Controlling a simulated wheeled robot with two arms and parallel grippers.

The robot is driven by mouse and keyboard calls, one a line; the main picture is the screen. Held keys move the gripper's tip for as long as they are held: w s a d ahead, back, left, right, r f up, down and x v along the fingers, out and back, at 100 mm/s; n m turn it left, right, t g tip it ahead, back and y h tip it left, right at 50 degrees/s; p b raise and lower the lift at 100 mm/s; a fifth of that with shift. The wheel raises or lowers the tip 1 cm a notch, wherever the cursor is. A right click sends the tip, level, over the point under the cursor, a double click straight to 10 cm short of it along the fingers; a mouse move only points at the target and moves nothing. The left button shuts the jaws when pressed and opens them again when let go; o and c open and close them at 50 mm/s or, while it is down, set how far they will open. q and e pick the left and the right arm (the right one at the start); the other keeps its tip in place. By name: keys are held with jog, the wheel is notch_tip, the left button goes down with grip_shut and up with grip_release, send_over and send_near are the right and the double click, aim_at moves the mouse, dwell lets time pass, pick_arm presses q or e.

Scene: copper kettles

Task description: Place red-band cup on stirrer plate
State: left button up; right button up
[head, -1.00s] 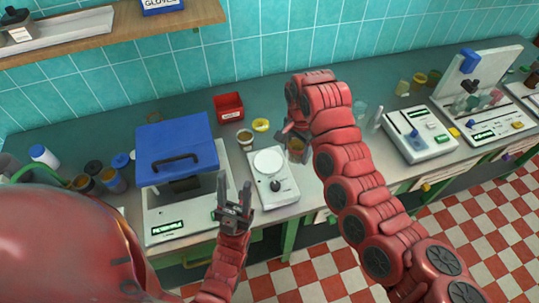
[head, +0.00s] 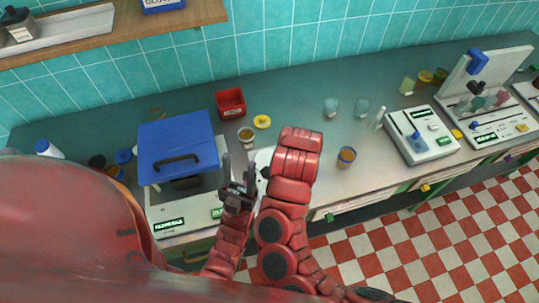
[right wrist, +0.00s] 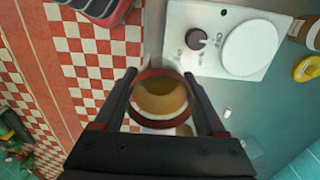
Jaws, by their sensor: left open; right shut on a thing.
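The red-band cup (right wrist: 160,100) holds amber liquid and sits between the fingers of my right gripper (right wrist: 161,76), which is shut on it. In the right wrist view the white stirrer plate (right wrist: 195,68), with its round top (right wrist: 250,48) and dark knob, is above the cup in the picture, apart from it. In the head view my right arm covers most of the stirrer plate (head: 262,157) and hides the right gripper and held cup. My left gripper (head: 239,172) is open and empty, just left of the stirrer plate in the picture.
A blue-lidded machine (head: 178,140) stands left of the stirrer plate. Behind are a red bin (head: 230,102), a small cup (head: 246,135) and a yellow ring (head: 262,122). Another cup (head: 346,157) stands to the right, before a white balance-like device (head: 420,135). Counter between them is clear.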

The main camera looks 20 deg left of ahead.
aim_at(268, 160)
jog(key=w+a, duration=0.1)
jog(key=w, duration=0.1)
jog(key=w+a+b, duration=0.1)
jog(key=a, duration=0.1)
jog(key=w+a+f, duration=0.1)
jog(key=w+a, duration=0.1)
jog(key=shift+w+a, duration=0.15)
jog(key=shift+w, duration=0.2)
jog(key=w+a+b, duration=0.3)
jog(key=a+b, duration=0.1)
jog(key=shift+w+f, duration=0.25)
jog(key=shift+w, duration=0.1)
jog(key=shift+w+a, duration=0.75)
jog(key=shift+a, duration=0.1)
jog(key=shift+f+p, duration=0.15)
jog(key=shift+p, duration=0.25)
jog(key=shift+f+p, duration=0.3)
jog(key=shift+p, duration=0.1)
notch_tip(268, 160, down, 2)
jog(key=shift+f+p, duration=0.2)
jog(key=shift+p, duration=0.3)
jog(key=shift+f, duration=0.1)
